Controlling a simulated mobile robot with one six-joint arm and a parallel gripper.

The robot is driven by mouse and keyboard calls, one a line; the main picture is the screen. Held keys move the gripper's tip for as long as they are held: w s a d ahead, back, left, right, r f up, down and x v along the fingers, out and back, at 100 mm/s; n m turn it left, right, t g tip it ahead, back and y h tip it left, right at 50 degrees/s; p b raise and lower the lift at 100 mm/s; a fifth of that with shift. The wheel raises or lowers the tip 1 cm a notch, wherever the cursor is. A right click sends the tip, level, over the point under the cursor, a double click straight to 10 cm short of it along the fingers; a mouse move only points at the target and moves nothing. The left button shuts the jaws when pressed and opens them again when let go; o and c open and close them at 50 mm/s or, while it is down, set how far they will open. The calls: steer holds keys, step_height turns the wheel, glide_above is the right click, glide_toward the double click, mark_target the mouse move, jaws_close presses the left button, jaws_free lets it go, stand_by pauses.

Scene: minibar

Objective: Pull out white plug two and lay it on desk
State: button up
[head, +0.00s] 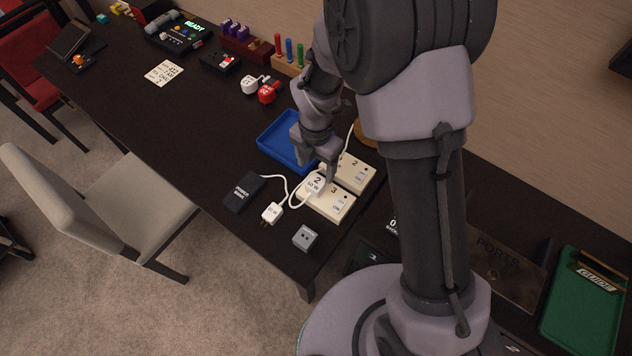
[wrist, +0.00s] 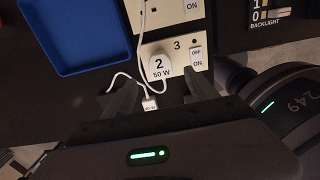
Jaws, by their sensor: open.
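White plug two (head: 316,183), marked "2" and "50 W", sits on the cream socket panel marked 3 (head: 326,208), with a white cord running from it. It also shows in the wrist view (wrist: 160,66), left of the panel's switch (wrist: 197,57). Its prongs are hidden. My gripper (head: 317,170) is open just above and beside the plug. In the wrist view my gripper's fingers (wrist: 160,92) are spread, with the plug slightly beyond their tips. I see no contact with the plug.
A second white plug (head: 271,213) lies on the dark desk (head: 200,125). A black box (head: 243,193), a grey cube (head: 305,237), a blue tray (head: 272,137) and socket panel 2 (head: 352,175) are close by. Bare desk lies left of the tray.

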mark_target(316, 182)
step_height(316, 182, down, 9)
steer(key=b, duration=0.7)
steer(key=shift+r+p, duration=0.1)
steer(key=shift+p, duration=0.3)
stand_by(0.6)
jaws_close()
steer(key=shift+r, duration=0.1)
stand_by(0.3)
steer(key=shift+r+p, duration=2.65)
steer(key=shift+r, duration=0.2)
